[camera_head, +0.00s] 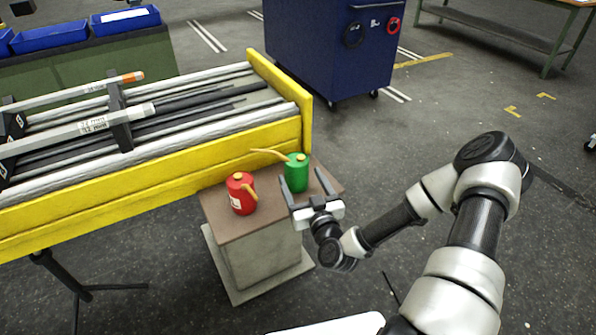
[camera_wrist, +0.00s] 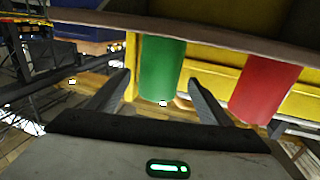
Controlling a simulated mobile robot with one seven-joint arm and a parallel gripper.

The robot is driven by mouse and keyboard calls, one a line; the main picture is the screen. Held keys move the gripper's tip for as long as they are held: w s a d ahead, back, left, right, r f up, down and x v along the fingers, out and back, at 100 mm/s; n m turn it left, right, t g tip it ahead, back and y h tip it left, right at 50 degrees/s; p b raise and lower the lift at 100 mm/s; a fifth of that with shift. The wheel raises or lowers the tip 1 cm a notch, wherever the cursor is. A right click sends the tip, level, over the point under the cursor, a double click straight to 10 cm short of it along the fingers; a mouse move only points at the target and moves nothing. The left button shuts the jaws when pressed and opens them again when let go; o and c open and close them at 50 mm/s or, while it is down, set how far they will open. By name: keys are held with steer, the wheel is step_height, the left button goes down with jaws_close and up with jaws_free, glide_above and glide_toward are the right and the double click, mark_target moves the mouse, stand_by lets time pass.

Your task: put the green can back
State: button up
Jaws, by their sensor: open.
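The green can (camera_head: 298,176), with an orange-yellow spout pointing left, stands upright on the brown top of a small pedestal (camera_head: 228,217). The red can (camera_head: 240,194) stands upright to its left on the same top. My gripper (camera_head: 304,183) is open at the near side of the green can. The wrist view looks upside down; there the green can (camera_wrist: 162,70) lies between the lines of my two fingers (camera_wrist: 158,82), with space at both sides. I cannot tell how deep it is between them. The red can (camera_wrist: 266,90) is outside the right finger.
A yellow-walled rack (camera_head: 160,165) of long bars and tubes stands right behind the pedestal. A blue wheeled cabinet (camera_head: 320,60) is farther back. Blue bins (camera_head: 50,37) sit at the upper left.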

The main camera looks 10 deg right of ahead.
steer(key=s, duration=0.7)
steer(key=shift+s+d, duration=0.3)
steer(key=shift+d, duration=0.15)
